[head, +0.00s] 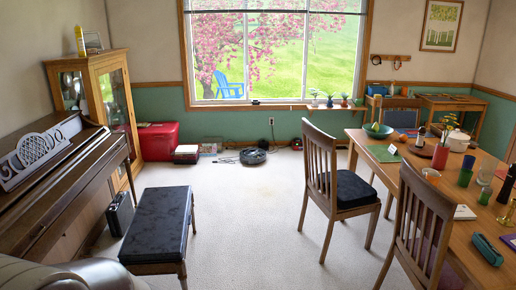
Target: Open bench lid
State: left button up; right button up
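The piano bench (160,225) stands on the carpet at the lower left of the head view, to the right of the upright piano. Its dark padded lid (158,220) lies flat and looks closed on the wooden frame. Wooden legs show at the far and near right corners. The left side of the frame is mostly hidden under the lid's edge. Neither of my grippers can be made out in this view, and nothing touches the bench.
The upright piano (65,185) fills the left side, with a dark case (120,213) on the floor between it and the bench. Chairs (338,190) and a cluttered dining table (450,205) stand at right. A robot vacuum (253,156) sits far back. Carpet right of the bench is clear.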

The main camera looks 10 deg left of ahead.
aim_at(156, 232)
jog(key=i+l+u, duration=1.1)
jog(key=l+u, duration=0.25)
jog(key=l, duration=0.2)
jog(key=i+l, duration=0.4)
jog(key=i, duration=0.25)
jog(key=i+l+u, duration=0.15)
jog(key=i+l, duration=0.2)
jog(key=i, duration=0.3)
jog(key=i+l, duration=0.45)
jog(key=i, duration=0.2)
jog(key=i+l+u, duration=0.1)
jog(key=i+l, duration=0.35)
jog(key=i, duration=0.15)
